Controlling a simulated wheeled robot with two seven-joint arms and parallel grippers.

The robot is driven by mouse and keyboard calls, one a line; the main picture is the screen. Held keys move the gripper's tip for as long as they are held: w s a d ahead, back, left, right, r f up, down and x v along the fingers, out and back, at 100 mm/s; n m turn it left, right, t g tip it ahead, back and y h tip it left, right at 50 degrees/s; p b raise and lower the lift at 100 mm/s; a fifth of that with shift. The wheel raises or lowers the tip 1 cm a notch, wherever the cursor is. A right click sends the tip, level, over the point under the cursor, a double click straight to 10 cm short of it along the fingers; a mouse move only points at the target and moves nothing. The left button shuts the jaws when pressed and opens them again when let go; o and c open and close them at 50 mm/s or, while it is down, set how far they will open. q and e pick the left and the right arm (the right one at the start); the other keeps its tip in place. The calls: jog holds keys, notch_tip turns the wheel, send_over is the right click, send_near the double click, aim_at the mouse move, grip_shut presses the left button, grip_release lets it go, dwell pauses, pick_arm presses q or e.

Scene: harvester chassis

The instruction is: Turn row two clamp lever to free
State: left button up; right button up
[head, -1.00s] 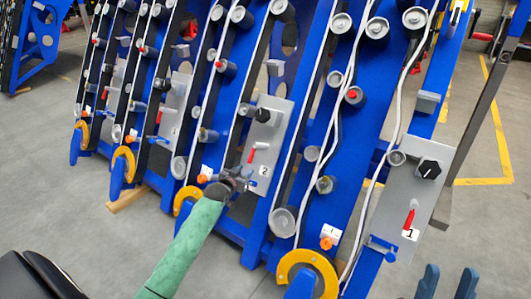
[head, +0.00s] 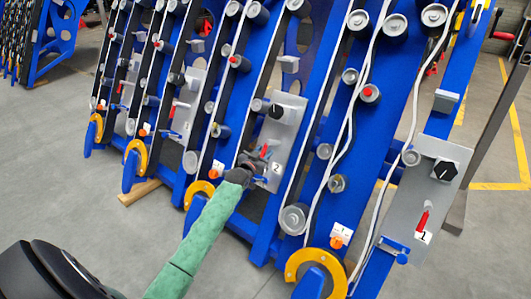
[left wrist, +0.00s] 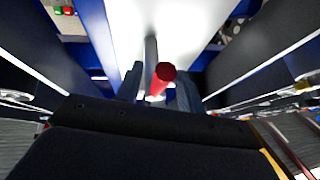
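The row two plate (head: 291,125) is grey, with a black knob (head: 277,111) and a "2" label (head: 276,168). Its red clamp lever (head: 264,151) is small and partly covered by my left gripper (head: 254,163) in the head view. In the left wrist view the red lever end (left wrist: 165,72) points toward the camera, between the two dark fingers of my left gripper (left wrist: 160,90). The fingers stand apart with a gap around the lever; contact is not clear. My right gripper is not in view.
The row one plate (head: 420,195) with its own red lever (head: 423,219) and black knob stands to the right. Blue row units with rollers, white cables (head: 352,120) and yellow hooks (head: 315,268) surround the spot. Grey floor (head: 90,220) is open at the left.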

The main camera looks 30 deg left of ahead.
pick_arm(q)
jog(key=shift+w+a, duration=0.1)
jog(key=shift+w, duration=0.85)
jog(key=shift+c, duration=0.2)
grip_shut()
